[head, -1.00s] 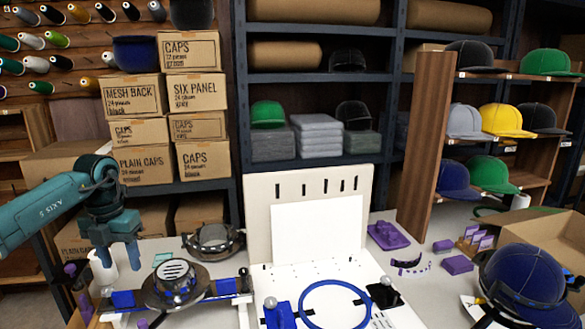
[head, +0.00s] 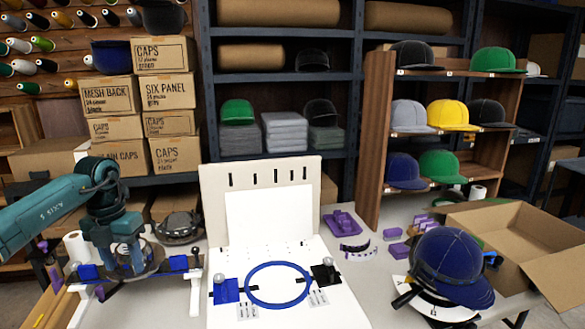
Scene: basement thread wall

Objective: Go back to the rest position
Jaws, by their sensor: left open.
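My left gripper (head: 121,264) comes in from the left in the head view. It is open, with its fingers pointing down over the metal cap frame (head: 150,262) on the left of the bench. From this view I cannot tell whether the fingertips touch the frame. Nothing shows held between them. My right gripper is not in view.
A white board with a blue hoop (head: 278,284) lies at the middle of the bench. A navy cap (head: 452,262) sits front right, beside an open cardboard box (head: 545,240). Purple parts (head: 342,222) lie behind. Shelves with caps and boxes stand at the back.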

